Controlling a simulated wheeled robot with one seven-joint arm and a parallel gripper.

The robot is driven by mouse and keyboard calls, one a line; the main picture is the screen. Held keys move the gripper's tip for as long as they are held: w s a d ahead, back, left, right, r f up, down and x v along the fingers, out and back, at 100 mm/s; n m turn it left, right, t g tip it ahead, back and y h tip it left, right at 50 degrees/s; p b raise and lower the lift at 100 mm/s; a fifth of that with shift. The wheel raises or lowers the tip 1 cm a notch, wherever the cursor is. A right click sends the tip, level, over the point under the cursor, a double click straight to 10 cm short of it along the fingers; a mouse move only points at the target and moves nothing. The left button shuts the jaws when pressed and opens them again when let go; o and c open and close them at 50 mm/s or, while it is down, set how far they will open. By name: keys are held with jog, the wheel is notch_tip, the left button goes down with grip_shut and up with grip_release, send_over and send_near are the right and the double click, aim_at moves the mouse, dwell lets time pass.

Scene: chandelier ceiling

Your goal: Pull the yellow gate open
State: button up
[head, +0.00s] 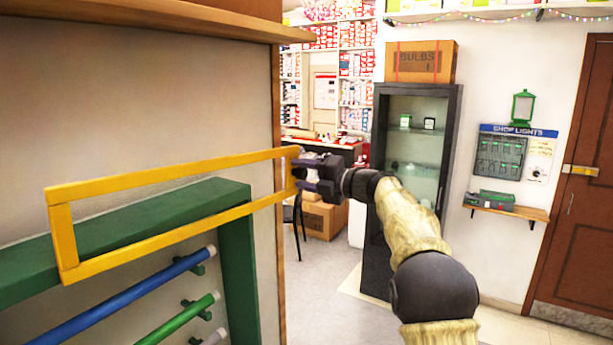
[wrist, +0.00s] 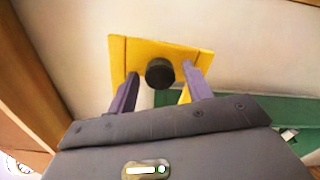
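The yellow gate (head: 170,174) is a flat rectangular frame in the left half of the head view, in front of a pale panel and above a green frame. Its right end bar is by my gripper (head: 301,171). In the wrist view the yellow end of the gate (wrist: 135,58) carries a dark round knob (wrist: 160,73). My gripper's two purple fingers (wrist: 161,78) stand on either side of the knob. Gaps show between the fingers and the knob, so they look open around it. In the head view the knob is hard to make out.
A green frame (head: 237,260) with a blue bar (head: 130,297) and a green bar (head: 178,320) lies below the gate. A dark glass cabinet (head: 412,160) stands behind my arm. A brown door (head: 580,220) is far right.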

jog(key=shift+d, duration=0.35)
jog(key=shift+s+d+f+b, duration=0.15)
jog(key=shift+s+d+b, duration=0.1)
jog(key=shift+d+b, duration=0.25)
jog(key=b+v, duration=0.6)
jog(key=v, duration=1)
jog(key=shift+s, duration=0.1)
